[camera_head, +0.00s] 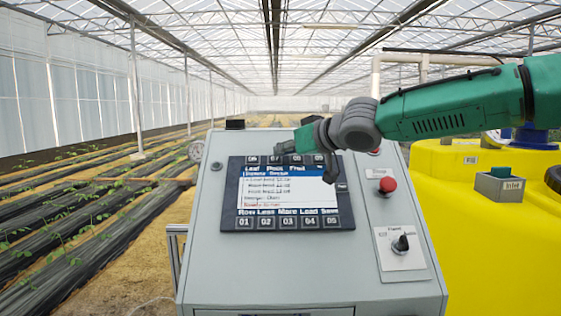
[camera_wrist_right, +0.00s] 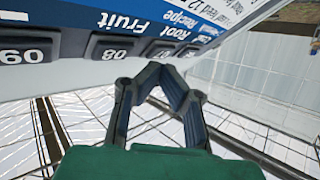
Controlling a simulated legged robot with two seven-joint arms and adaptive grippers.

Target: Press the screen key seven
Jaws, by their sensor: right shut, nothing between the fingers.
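The control panel's screen (camera_head: 285,190) has a row of black keys below it, 01 to 05, and another row above it. My right gripper (camera_head: 283,148) is shut and empty, reaching in from the right over the upper row. In the wrist view its fingertips (camera_wrist_right: 163,73) are close to key seven; I cannot tell whether they touch. The arm and hand hide the upper row's right part. My left gripper is not in view.
A red push button (camera_head: 387,184) and a rotary selector (camera_head: 400,243) are on the panel's right. A yellow tank (camera_head: 500,255) and an Inlet box (camera_head: 499,187) stand at the right.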

